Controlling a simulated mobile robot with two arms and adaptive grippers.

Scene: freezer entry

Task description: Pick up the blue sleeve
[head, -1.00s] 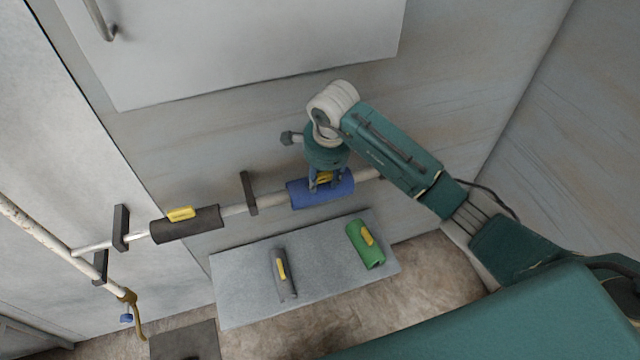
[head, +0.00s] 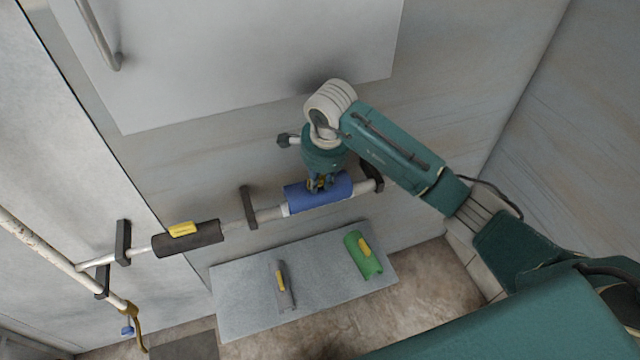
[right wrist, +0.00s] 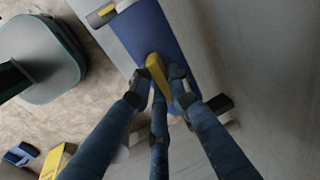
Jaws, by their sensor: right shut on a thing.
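The blue sleeve (head: 303,198) sits around the pale horizontal pipe (head: 270,214), between two dark brackets. My right gripper (head: 322,184) comes down on it from above, and its fingers are shut on the sleeve's yellow grip. In the right wrist view, the fingers close around the yellow grip (right wrist: 158,70), with the blue sleeve (right wrist: 148,32) behind it. The fingers hide part of the grip. My left gripper is not in view.
A black sleeve (head: 186,240) with a yellow grip sits further left on the pipe. Below, a grey shelf (head: 235,308) bears a green sleeve (head: 362,258) and a grey piece (head: 284,290). Dark brackets (head: 248,207) (head: 371,170) flank the blue sleeve. A white panel (head: 250,60) hangs above.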

